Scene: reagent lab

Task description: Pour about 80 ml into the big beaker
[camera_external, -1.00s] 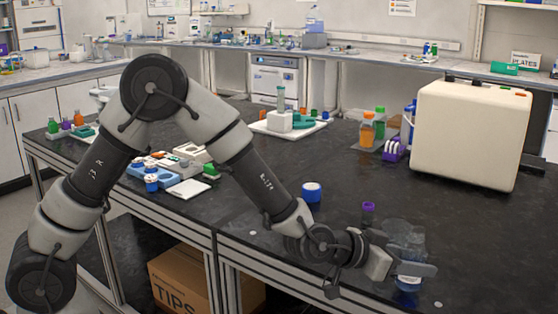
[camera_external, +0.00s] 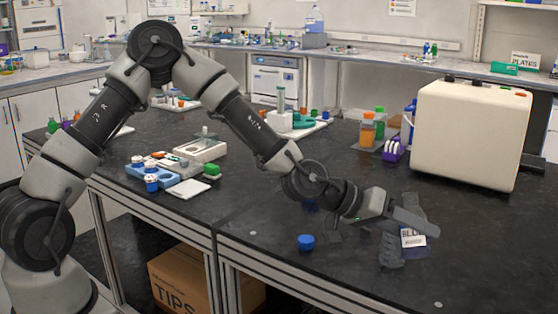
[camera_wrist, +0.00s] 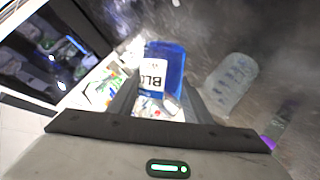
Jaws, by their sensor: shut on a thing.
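My gripper (camera_external: 402,236) is shut on a bottle of blue liquid with a white label (camera_external: 413,239). It holds the bottle above the dark bench at the right front. In the wrist view the blue bottle (camera_wrist: 177,62) is between the two fingers, its label reading "BLU". A clear beaker with markings (camera_wrist: 233,82) shows to the right of the bottle in the wrist view, apart from it. I cannot tell how much liquid is in the beaker.
A blue cap (camera_external: 306,242) lies on the bench left of my gripper. A large cream machine (camera_external: 470,135) stands behind at the right. Orange bottles (camera_external: 367,130) and a purple rack (camera_external: 393,150) stand left of it.

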